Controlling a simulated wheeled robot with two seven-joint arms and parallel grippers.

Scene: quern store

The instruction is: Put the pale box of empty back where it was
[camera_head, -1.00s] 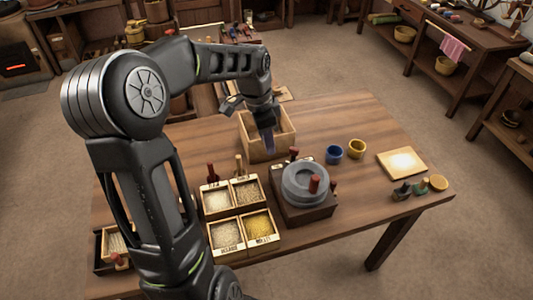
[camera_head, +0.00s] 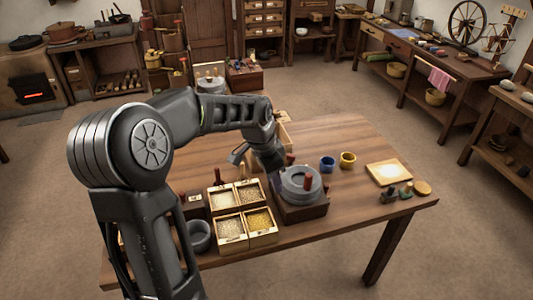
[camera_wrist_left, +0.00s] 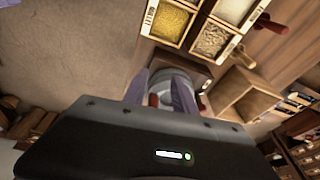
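The pale wooden box (camera_head: 286,134) stands near the table's back edge in the head view, mostly hidden behind my left arm. In the left wrist view an open, empty pale box (camera_wrist_left: 238,88) shows to the right of the grey round millstone. My left gripper (camera_head: 274,165) hangs beside the quern (camera_head: 301,184), in front of the box and apart from it. Its fingers (camera_wrist_left: 160,84) are spread with nothing held between them; the millstone shows beyond the gap. My right gripper is in neither view.
Several pale grain boxes (camera_head: 246,222) stand in front, left of the quern. A grey bowl (camera_head: 199,235) is beside them.

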